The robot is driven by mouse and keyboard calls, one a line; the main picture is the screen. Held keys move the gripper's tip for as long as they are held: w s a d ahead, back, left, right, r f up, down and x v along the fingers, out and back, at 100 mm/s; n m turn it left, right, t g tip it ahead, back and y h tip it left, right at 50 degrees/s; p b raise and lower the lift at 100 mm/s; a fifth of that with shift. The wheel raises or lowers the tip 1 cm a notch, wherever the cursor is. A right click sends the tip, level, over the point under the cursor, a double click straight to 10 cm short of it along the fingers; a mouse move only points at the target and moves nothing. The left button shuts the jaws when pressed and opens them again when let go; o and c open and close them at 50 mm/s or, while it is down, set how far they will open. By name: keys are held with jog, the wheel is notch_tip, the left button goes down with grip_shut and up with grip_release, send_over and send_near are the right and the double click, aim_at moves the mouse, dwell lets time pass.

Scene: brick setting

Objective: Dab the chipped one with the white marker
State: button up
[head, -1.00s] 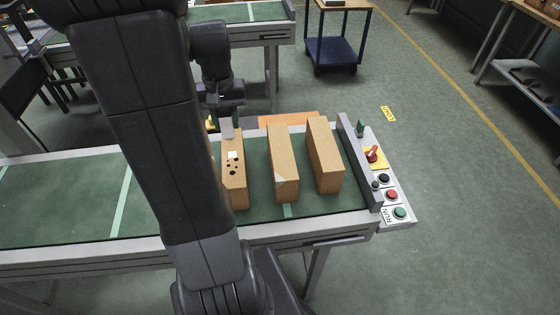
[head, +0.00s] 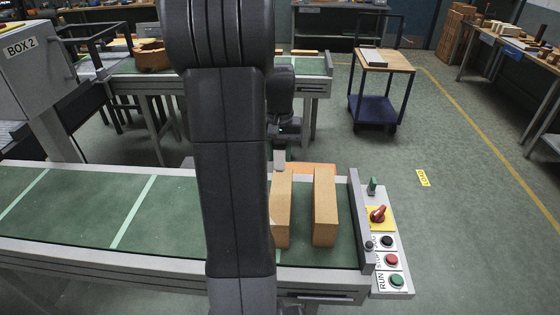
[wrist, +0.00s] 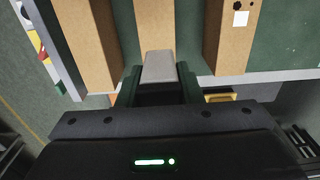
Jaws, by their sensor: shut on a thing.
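My gripper (head: 284,138) is shut on the white marker (head: 279,160), a pale block that points down over the far end of the middle brick (head: 283,215). In the wrist view the marker (wrist: 160,68) lies in front of that brick (wrist: 160,22); I cannot tell whether they touch. A small pale patch, like a chipped corner, shows at the middle brick's near left edge, partly behind my arm. The plain brick (head: 325,210) stands to its right. The brick with dark holes and a white square (wrist: 232,40) shows in the wrist view; my arm hides it in the head view.
The bricks stand on a green conveyor (head: 180,220) with an end rail (head: 359,222). A control panel (head: 388,255) with a red switch and buttons is at its right end. An orange piece (head: 310,167) lies behind the bricks. A trolley (head: 385,62) stands on the floor beyond.

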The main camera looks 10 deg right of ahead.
aim_at(281, 171)
jog(key=shift+d+f, duration=0.15)
jog(key=shift+d, duration=0.25)
jog(key=shift+a+f+b, duration=0.15)
jog(key=shift+f+b, duration=2.25)
jog(key=shift+f, duration=0.5)
jog(key=shift+f, duration=0.55)
jog(key=shift+r, duration=0.1)
jog(key=shift+r+p, duration=2.65)
jog(key=shift+r, duration=0.85)
